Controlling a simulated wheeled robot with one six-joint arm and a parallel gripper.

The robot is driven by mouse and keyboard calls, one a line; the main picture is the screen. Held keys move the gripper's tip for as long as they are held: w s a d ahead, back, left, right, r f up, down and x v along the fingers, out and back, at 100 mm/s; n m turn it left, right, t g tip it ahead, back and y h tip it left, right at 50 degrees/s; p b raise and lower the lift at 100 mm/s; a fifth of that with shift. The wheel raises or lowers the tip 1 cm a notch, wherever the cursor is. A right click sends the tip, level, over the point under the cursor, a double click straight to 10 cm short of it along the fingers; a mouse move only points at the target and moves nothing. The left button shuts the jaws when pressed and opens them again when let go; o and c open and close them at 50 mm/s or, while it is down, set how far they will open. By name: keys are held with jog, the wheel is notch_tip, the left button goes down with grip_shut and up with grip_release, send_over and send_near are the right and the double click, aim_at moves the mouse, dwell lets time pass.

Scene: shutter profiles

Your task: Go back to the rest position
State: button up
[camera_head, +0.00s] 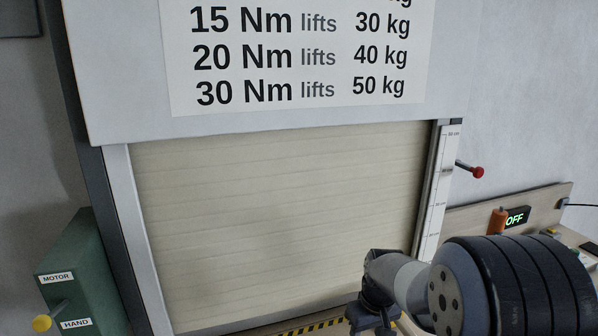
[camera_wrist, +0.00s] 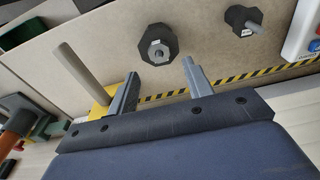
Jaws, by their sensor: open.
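My gripper (camera_wrist: 160,68) shows in the wrist view with its two grey fingers spread apart and nothing between them. The fingers cannot be made out there. The shutter is a cream slatted curtain, and it fills most of its opening.
A green box (camera_head: 82,270) marked MOTOR and HAND stands at left with a yellow knob. A red-knobbed lever (camera_head: 470,169) and an OFF display (camera_head: 516,217) are at right.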

notch_tip(320, 180, down, 3)
jog(key=shift+w+r+b, duration=0.1)
jog(key=shift+r+b, duration=0.1)
jog(key=shift+b, duration=0.35)
jog(key=shift+r+p, duration=0.5)
jog(key=shift+r, duration=0.15)
